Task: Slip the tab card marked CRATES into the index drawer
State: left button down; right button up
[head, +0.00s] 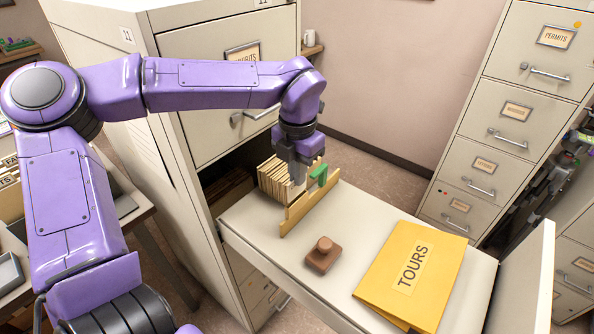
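My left gripper (301,172) points down at a row of tan cards or folders (272,178) at the cabinet end of the pulled-out drawer. Its fingertips are among or just in front of these cards, and I cannot tell whether they are open or shut on one. A green tab (319,176) shows just right of the fingers, behind a low wooden board (309,208). No CRATES marking is legible, and I cannot pick out that card for sure. Dark metal parts at the right edge may be my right arm; its gripper is not clearly seen.
A yellow folder marked TOURS (412,272) lies at the drawer's front end. A brown block with a knob (323,254) stands near the middle. The drawer (360,215) juts from a beige cabinet (185,120). More cabinets (500,110) marked PERMITS stand right.

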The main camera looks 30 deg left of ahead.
aim_at(297, 195)
pick_arm(q)
jog(key=shift+f, duration=0.1)
jog(key=shift+f+b, duration=1.5)
jog(key=shift+f, duration=0.65)
jog(key=c, duration=1.3)
grip_release()
notch_tip(297, 195, up, 7)
jog(key=p, duration=0.6)
jog(key=shift+r, duration=0.1)
